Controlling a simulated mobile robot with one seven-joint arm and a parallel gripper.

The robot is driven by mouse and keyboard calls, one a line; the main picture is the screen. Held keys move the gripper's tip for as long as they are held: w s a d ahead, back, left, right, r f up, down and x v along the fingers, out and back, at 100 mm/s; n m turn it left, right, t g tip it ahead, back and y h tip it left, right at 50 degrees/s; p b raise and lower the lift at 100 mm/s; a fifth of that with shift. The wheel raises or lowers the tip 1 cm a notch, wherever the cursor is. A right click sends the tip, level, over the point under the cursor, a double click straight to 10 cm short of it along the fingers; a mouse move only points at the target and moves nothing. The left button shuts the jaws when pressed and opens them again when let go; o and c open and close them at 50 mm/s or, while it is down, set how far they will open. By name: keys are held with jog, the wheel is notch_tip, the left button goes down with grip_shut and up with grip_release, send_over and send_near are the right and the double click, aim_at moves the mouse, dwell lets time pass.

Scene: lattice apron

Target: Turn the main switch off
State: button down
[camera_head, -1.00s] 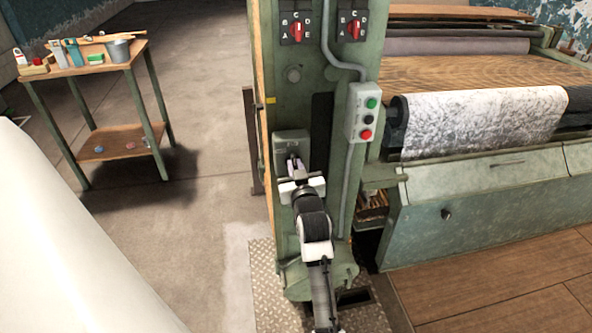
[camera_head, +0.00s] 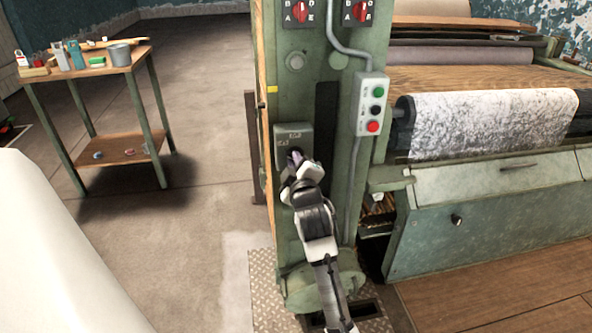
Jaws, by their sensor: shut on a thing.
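The main switch looks to be the grey-green box (camera_head: 285,132) on the front of the green machine column. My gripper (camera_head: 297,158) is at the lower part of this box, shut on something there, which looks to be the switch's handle. The gripper and wrist hide most of the handle, so its exact position cannot be read. My arm reaches up to it from the bottom of the view.
Two red rotary knobs sit above. A work table (camera_head: 88,68) stands left. Open floor (camera_head: 200,120) lies between.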

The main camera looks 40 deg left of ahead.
jog(key=n+b, duration=0.1)
jog(key=n, duration=0.1)
jog(key=n+b, duration=0.1)
jog(key=n, duration=0.1)
jog(key=n+b, duration=0.2)
jog(key=shift+f, duration=0.3)
jog(key=shift+n, duration=0.4)
jog(key=c, duration=1.5)
grip_release()
jog(key=shift+a, duration=0.1)
jog(key=shift+o, duration=0.2)
jog(key=b+v, duration=0.2)
jog(key=v, duration=1.2)
jog(key=shift+b, duration=0.35)
jog(key=shift+a, duration=0.1)
